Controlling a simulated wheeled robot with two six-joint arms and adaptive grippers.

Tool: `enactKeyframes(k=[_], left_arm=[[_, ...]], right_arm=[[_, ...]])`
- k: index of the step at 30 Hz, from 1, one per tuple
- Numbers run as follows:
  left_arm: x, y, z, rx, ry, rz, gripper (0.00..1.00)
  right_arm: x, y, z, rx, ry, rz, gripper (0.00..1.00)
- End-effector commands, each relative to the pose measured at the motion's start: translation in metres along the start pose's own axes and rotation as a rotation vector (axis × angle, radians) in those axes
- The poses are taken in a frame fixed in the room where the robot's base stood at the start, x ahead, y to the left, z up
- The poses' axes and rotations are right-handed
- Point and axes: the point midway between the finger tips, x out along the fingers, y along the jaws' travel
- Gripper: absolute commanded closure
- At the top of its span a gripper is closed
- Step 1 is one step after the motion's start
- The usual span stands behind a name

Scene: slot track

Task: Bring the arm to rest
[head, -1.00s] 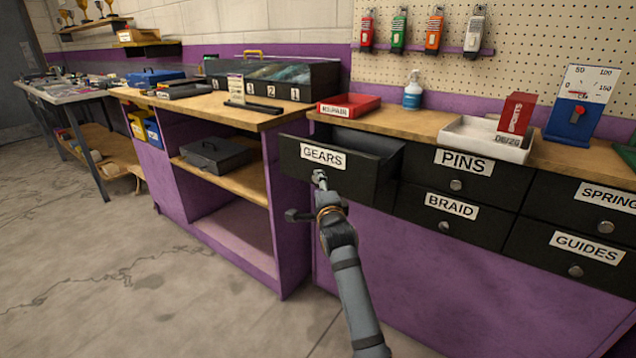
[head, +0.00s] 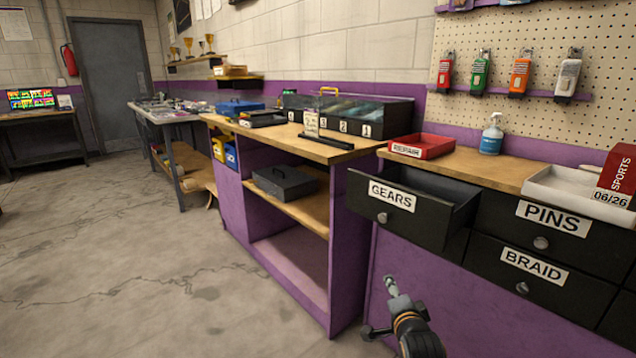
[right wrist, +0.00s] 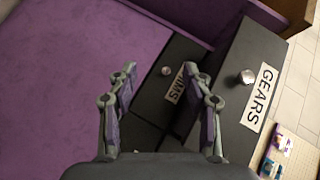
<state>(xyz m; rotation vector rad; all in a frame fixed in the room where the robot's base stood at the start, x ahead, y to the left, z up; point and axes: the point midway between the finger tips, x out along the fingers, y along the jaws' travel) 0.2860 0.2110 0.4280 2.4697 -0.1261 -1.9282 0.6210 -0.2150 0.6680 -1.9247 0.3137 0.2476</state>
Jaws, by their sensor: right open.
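The right arm (head: 410,325) comes in at the bottom of the head view, in front of the purple cabinet face and below the GEARS drawer (head: 400,210). That drawer is pulled out. In the right wrist view my right gripper (right wrist: 160,70) has its two fingers spread apart with nothing between them. The GEARS drawer front (right wrist: 262,100) and its knob (right wrist: 247,77) lie to the right of the fingers, apart from them. My left gripper is not in view.
The PINS drawer (head: 545,222) and BRAID drawer (head: 535,270) are shut. A red tray (head: 421,146), a spray bottle (head: 491,135) and a white tray (head: 570,188) stand on the worktop. Open floor (head: 120,260) lies to the left.

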Motion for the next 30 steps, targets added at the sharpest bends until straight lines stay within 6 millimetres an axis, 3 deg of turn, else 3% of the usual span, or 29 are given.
enactKeyframes(k=[1,3,6,9,12,18,21,23,30], left_arm=[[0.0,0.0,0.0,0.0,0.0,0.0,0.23],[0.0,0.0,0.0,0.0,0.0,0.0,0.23],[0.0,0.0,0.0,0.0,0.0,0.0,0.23],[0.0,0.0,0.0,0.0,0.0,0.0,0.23],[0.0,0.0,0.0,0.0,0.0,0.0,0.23],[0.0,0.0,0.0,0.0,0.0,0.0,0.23],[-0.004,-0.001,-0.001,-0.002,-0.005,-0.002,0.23],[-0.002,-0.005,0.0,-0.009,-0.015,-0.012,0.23],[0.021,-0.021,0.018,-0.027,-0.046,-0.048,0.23]], right_arm=[[-0.013,0.046,0.013,-0.12,-0.052,0.094,0.5],[-0.035,0.102,0.029,-0.301,-0.147,0.208,0.5],[-0.074,0.17,0.051,-0.535,-0.307,0.33,0.5],[-0.112,0.219,0.066,-0.717,-0.462,0.402,0.5],[-0.148,0.255,0.078,-0.861,-0.608,0.443,0.5],[-0.218,0.307,0.095,-1.086,-0.885,0.466,0.5],[-0.246,0.32,0.097,-1.164,-1.0,0.46,0.5],[-0.241,0.321,0.094,-1.157,-0.991,0.474,0.5],[-0.241,0.355,0.089,-1.154,-0.99,0.532,0.5]])
